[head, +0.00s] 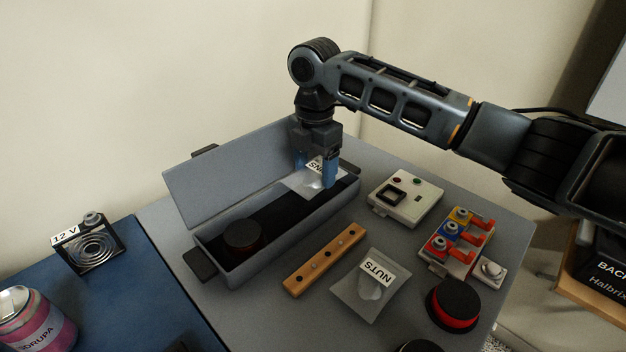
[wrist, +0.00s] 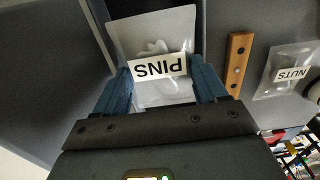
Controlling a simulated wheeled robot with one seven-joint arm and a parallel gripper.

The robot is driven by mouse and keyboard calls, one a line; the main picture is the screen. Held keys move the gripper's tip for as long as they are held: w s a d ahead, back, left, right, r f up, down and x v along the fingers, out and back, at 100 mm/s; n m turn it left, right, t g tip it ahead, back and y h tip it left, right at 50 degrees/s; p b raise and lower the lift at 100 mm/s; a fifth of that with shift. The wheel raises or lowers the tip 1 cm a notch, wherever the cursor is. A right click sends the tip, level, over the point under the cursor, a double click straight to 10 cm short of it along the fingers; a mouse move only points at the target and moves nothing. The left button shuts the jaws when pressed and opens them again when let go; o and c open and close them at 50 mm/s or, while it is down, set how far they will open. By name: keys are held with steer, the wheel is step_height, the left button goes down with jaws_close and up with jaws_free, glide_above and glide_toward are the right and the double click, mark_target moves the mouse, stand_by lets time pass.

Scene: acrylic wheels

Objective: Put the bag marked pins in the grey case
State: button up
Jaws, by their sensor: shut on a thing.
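A clear bag marked PINS (wrist: 157,45) is between the two blue fingers of my gripper (wrist: 160,85) in the wrist view. In the head view my gripper (head: 316,175) points down over the right part of the open grey case (head: 268,243), shut on the PINS bag (head: 308,183). The bag is at about the height of the case's rim; I cannot tell whether it touches the case floor. The case's lid (head: 235,165) stands up at the back. A dark round disc (head: 242,238) lies in the left part of the case.
A bag marked NUTS (head: 371,287) and a wooden strip (head: 324,260) lie in front of the case. A white switch box (head: 404,198), a coloured block unit (head: 456,240) and a black-and-red button (head: 454,304) stand to the right. A 12 V fan (head: 90,245) stands at left.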

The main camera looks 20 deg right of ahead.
mark_target(313, 171)
steer(key=shift+a+f, duration=0.1)
steer(key=shift+a, duration=0.1)
steer(key=shift+f+p, duration=0.3)
steer(key=shift+f, duration=1.7)
steer(key=shift+f, duration=0.1)
steer(key=o, duration=0.8)
step_height(313, 171, up, 12)
steer(key=shift+r+b, duration=0.15)
steer(key=shift+b, duration=0.5)
